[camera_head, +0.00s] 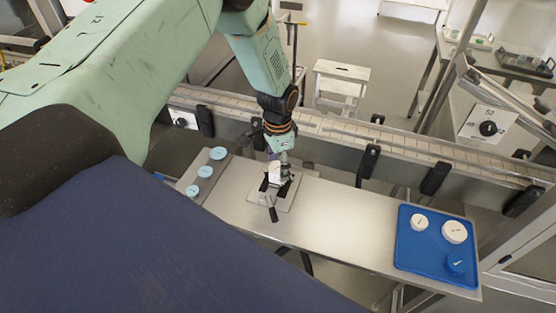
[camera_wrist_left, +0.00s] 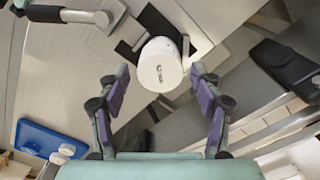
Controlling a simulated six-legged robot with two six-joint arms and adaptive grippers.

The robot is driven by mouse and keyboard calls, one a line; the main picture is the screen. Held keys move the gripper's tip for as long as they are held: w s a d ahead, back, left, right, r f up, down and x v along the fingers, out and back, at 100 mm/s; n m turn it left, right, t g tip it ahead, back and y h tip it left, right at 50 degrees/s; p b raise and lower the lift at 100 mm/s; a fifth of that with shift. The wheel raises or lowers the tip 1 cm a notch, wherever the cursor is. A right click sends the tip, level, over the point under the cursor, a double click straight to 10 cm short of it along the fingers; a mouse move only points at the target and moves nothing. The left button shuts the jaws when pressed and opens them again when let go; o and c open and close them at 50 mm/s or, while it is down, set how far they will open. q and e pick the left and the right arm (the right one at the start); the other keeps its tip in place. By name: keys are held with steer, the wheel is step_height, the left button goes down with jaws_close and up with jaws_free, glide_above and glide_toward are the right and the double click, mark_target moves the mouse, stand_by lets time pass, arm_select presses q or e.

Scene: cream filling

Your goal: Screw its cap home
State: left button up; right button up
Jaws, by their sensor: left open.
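A white round jar or cap with small dark print (camera_wrist_left: 160,66) shows end-on in the left wrist view. It stands between black clamp blocks on a light plate; I cannot tell whether the cap is seated. In the head view the white piece (camera_head: 274,170) is partly hidden by my left gripper (camera_head: 281,172). In the wrist view my left gripper (camera_wrist_left: 159,72) is open, its purple-padded fingers on either side of the white piece, with gaps showing. My right gripper is not in view.
Several pale blue discs (camera_head: 205,171) lie at the left end. A conveyor (camera_head: 340,130) runs behind. The bench's middle (camera_head: 345,222) is clear.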

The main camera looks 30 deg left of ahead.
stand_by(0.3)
arm_select(q)
steer(key=n+p, duration=0.2)
steer(key=n, duration=0.2)
steer(key=shift+n+p, duration=0.35)
steer(key=shift+n, duration=0.65)
steer(key=c, duration=1)
steer(key=shift+f+m+b, duration=0.15)
steer(key=shift+m+b, duration=0.75)
steer(key=shift+m, duration=0.6)
steer(key=shift+m+b, duration=0.5)
steer(key=shift+m, duration=0.9)
